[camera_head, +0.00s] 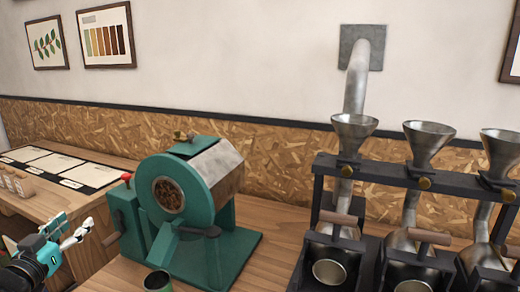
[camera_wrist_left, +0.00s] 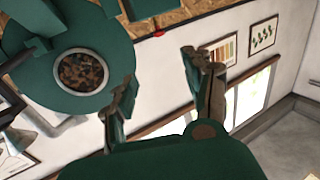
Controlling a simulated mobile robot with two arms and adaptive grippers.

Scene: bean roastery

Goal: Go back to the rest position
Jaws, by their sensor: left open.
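My left gripper (camera_head: 80,237) is at the lower left of the head view, left of the green roaster and apart from it. Its fingers are spread and empty. In the left wrist view the open fingers (camera_wrist_left: 160,85) show with nothing between them. My right gripper is in neither view. The green bean roaster (camera_head: 200,185) stands on the wooden counter, with brown beans behind its round window. The roaster also shows at the upper left of the left wrist view (camera_wrist_left: 115,65).
Metal funnels (camera_head: 354,128) stand in a dark rack (camera_head: 395,175) at the right, with metal cups below. A wooden table (camera_head: 60,202) with white sheets is at the left. Framed pictures (camera_head: 105,35) hang on the wall.

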